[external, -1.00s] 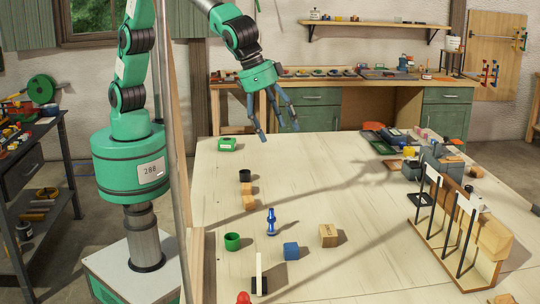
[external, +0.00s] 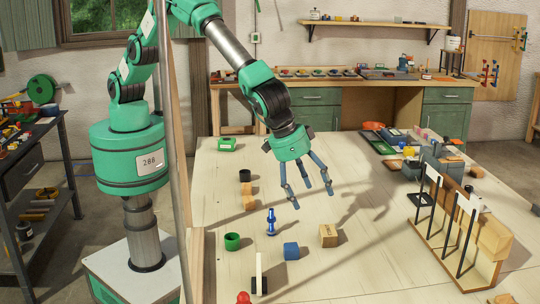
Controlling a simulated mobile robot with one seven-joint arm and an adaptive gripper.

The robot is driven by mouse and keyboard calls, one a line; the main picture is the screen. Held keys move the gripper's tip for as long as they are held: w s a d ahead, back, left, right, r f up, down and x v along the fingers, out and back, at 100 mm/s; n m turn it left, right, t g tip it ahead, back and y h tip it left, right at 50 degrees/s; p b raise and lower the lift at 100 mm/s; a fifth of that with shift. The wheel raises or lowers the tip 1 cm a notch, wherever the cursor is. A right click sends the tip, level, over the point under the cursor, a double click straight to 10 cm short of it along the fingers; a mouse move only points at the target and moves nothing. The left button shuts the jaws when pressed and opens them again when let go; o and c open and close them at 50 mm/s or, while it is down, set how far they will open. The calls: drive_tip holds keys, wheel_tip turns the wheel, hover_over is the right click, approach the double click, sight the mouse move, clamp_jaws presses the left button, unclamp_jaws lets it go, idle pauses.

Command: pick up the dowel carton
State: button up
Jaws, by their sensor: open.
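A small tan box with dark print on its side, which looks like the dowel carton (external: 328,235), stands on the pale wooden table (external: 370,265). It is right of the middle group of small objects and fully in view. My gripper (external: 313,202) hangs above the table with its fingers spread open and pointing down. It is empty, and in the picture its fingertips are above and slightly left of the carton. The exact height over the table is hard to tell.
A wooden rack with black uprights (external: 468,240) stands at the right. The table between carton and rack is clear.

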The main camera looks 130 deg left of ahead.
drive_tip(key=shift+f, duration=0.15)
hover_over(327, 230)
drive_tip(key=s+d, duration=0.2)
drive_tip(key=shift+w+a+f, duration=0.1)
drive_tip(key=shift+f, duration=1.85)
drive_tip(key=shift+w+a+f, duration=0.1)
drive_tip(key=shift+f, duration=1.8)
drive_tip(key=shift+f, duration=0.1)
drive_tip(key=shift+x, duration=2.5)
drive_tip(key=shift+a, duration=0.15)
drive_tip(key=c, duration=1.5)
